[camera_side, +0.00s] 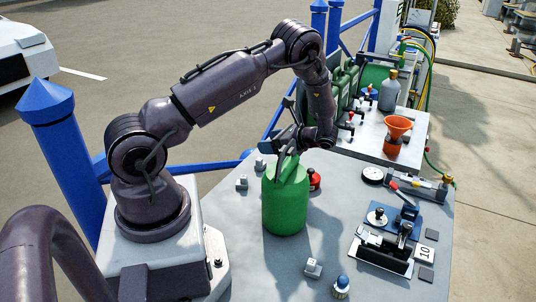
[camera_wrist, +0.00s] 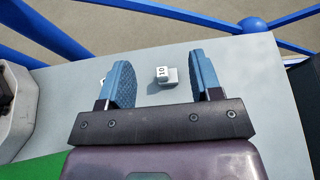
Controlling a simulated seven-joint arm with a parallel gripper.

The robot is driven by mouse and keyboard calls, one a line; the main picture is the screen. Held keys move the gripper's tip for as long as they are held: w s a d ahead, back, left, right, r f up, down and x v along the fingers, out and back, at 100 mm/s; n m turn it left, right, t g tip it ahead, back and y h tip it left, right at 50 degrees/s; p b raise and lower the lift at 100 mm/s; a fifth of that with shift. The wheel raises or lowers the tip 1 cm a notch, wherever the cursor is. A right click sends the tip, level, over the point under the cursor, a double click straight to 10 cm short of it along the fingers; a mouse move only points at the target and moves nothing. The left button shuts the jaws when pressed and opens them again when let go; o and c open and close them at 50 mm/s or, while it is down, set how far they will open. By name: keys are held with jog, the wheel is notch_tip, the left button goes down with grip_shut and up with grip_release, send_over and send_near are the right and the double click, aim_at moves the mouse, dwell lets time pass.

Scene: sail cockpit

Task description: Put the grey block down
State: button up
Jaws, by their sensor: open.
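My gripper (camera_side: 277,148) is above the far edge of the grey table, behind the green canister. In the wrist view its two blue fingers (camera_wrist: 162,74) are spread wide and hold nothing. A small light grey block (camera_wrist: 163,76) marked "10" shows between the fingers, apart from both, and appears to sit on the table. In the side view similar small grey blocks stand near the gripper (camera_side: 260,165), left of the canister (camera_side: 241,183) and near the front (camera_side: 313,268). I cannot tell for certain which matches the wrist view's block.
The green canister (camera_side: 284,207) stands close to my gripper, with a red item (camera_side: 314,179) beside it. A blue clamp fixture (camera_side: 400,225) and a dial gauge (camera_side: 373,175) are at the right. Blue railing (camera_wrist: 235,22) runs beyond the table edge. The table's front middle is mostly clear.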

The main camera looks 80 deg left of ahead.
jog(key=d+r+n+t+h, duration=0.5)
jog(key=d+r+n+t, duration=0.15)
jog(key=d+r, duration=1.05)
jog(key=s+d+r+n+t+h, duration=0.2)
jog(key=s+d+r+t+h, duration=0.2)
jog(key=s+d+r+t, duration=0.4)
jog(key=s+d+r, duration=0.1)
jog(key=d+r, duration=0.1)
jog(key=d, duration=0.1)
jog(key=shift+s+d+t+h, duration=0.2)
jog(key=shift+t+h, duration=0.1)
jog(key=shift+t, duration=0.05)
jog(key=shift+n, duration=0.25)
jog(key=shift+o, duration=0.5)
